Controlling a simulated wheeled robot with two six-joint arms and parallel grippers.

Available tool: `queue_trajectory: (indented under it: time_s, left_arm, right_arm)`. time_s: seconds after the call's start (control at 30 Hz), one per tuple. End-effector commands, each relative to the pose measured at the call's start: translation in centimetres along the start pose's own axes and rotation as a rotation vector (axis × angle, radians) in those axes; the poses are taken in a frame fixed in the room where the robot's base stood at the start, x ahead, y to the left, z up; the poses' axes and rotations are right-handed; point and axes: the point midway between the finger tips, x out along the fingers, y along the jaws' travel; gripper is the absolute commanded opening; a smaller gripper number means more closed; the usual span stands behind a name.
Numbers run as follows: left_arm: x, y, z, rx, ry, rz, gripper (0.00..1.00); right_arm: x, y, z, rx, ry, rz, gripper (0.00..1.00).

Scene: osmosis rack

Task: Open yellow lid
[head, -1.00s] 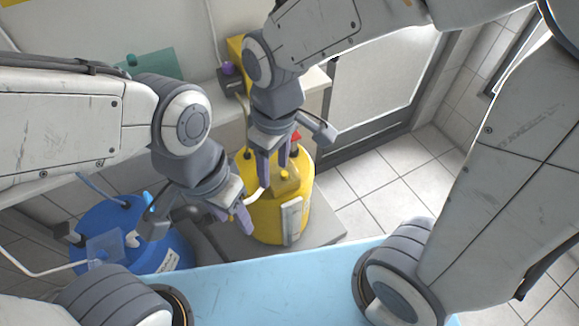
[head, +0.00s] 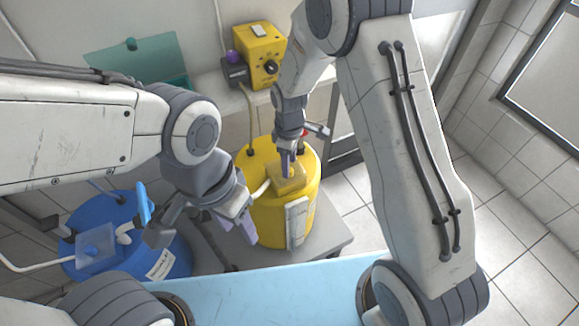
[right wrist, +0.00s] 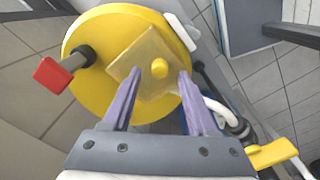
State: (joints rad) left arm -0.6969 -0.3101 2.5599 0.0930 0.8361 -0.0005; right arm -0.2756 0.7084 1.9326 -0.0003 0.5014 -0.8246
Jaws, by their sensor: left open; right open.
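The yellow lid (head: 289,178) is a square, slightly see-through plate with a round knob, lying closed on top of the yellow barrel (head: 270,222). In the right wrist view the lid (right wrist: 143,54) and its knob (right wrist: 159,68) lie between and just beyond the two purple fingers. My right gripper (head: 287,165) is open, pointing down over the lid; in the wrist view its fingertips (right wrist: 158,74) straddle the knob. Whether they touch it I cannot tell. My left gripper (head: 243,232) is open and empty, in front of the barrel's left side.
A blue barrel (head: 178,262) with a pale blue lid (head: 97,250) stands at the left. A red-tipped valve (right wrist: 51,75) sticks up beside the yellow lid. A yellow pump box (head: 255,58) and a teal box (head: 150,62) are behind. Tiled floor is clear at the right.

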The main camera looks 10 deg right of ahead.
Motion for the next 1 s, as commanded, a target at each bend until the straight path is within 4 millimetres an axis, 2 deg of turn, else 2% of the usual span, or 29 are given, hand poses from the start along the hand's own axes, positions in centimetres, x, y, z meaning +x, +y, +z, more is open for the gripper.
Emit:
queue_trajectory:
  time_s: [0.1, 0.2, 0.53, 0.6, 0.7, 1.0]
  left_arm:
    - [-0.2, 0.0, 0.0, 0.0, 0.0, 0.0, 0.5]
    - [-0.2, 0.0, 0.0, 0.0, 0.0, 0.0, 0.5]
    - [-0.2, 0.0, 0.0, 0.0, 0.0, 0.0, 0.5]
    - [-0.2, 0.0, 0.0, 0.0, 0.0, 0.0, 0.5]
    - [-0.2, 0.0, 0.0, 0.0, 0.0, 0.0, 0.5]
    - [-0.2, 0.0, 0.0, 0.0, 0.0, 0.0, 0.5]
  right_arm:
    - [1.6, 0.0, 0.0, 0.001, -0.001, -0.001, 0.59]
    - [2.3, 0.0, 0.0, 0.001, 0.0, 0.0, 0.59]
    - [2.6, 0.0, 0.0, 0.001, 0.001, 0.001, 0.59]
    - [2.6, 0.0, 0.0, 0.001, 0.001, 0.001, 0.32]
    - [2.6, 0.0, 0.0, 0.001, 0.001, 0.001, 0.0]
    - [2.6, 0.0, 0.0, 0.001, 0.001, 0.001, 0.0]
